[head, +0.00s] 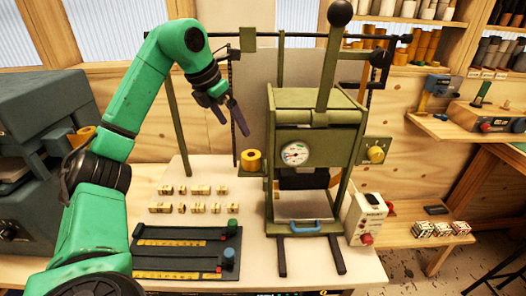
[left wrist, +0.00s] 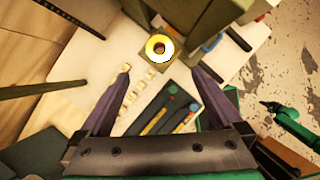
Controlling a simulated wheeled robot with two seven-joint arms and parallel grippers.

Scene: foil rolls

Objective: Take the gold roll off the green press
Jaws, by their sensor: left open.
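The gold roll (head: 251,160) sits upright on a small ledge at the left side of the olive-green press (head: 319,100). In the left wrist view the gold roll (left wrist: 153,43) shows from above, with its dark centre hole and a pale ring. My left gripper (head: 233,126) is open and empty, above and slightly left of the roll, apart from it. In the left wrist view the roll lies just beyond the gap between the two fingertips (left wrist: 160,70). A small green arm with a dark end (left wrist: 268,104) at the right seems to be my right one; its jaws are too small to read.
Several small brass blocks (head: 200,190) and two dark trays (head: 186,250) lie on the table left of the press. A thin green post (head: 178,120) stands behind. A white control box (head: 366,215) stands right of the press. A grey machine (head: 30,150) is at far left.

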